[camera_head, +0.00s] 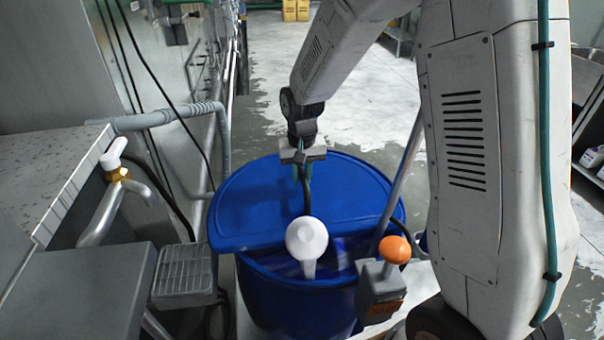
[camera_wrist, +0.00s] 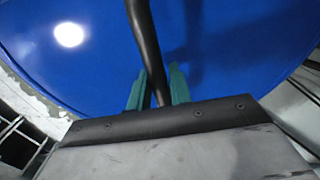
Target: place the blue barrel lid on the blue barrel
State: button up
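The blue barrel lid (camera_head: 245,205) has a straight front edge and a rounded back, with a black handle on top. It lies over or just above the back part of the blue barrel (camera_head: 285,300), reaching past the barrel on the left. The front of the barrel's mouth shows uncovered. I cannot tell whether the lid rests on the rim. My gripper (camera_head: 303,172) points down over the lid. In the wrist view its green fingers (camera_wrist: 154,90) are closed on either side of the black handle (camera_wrist: 143,45), with the blue lid (camera_wrist: 225,50) behind.
A white rounded fitting (camera_head: 307,240) stands at the barrel's open front. A grey box with an orange knob (camera_head: 395,250) is at its right front. A brass and white tap (camera_head: 115,165) and grey pipes stand left. Wet floor (camera_head: 365,100) lies clear behind.

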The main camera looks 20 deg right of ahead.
jog(key=shift+o, duration=1.2)
notch_tip(320, 180, up, 12)
jog(key=s+d+r+n, duration=0.1)
jog(key=s+r, duration=0.3)
jog(key=s, duration=0.3)
jog(key=s+d+r, duration=0.1)
jog(key=s+r, duration=0.3)
jog(key=s, duration=0.3)
jog(key=s+d+n+t, duration=0.1)
jog(key=s, duration=1.5)
jog(key=shift+s+d+r, duration=0.2)
jog(key=shift+s+d, duration=0.1)
jog(key=shift+d, duration=0.05)
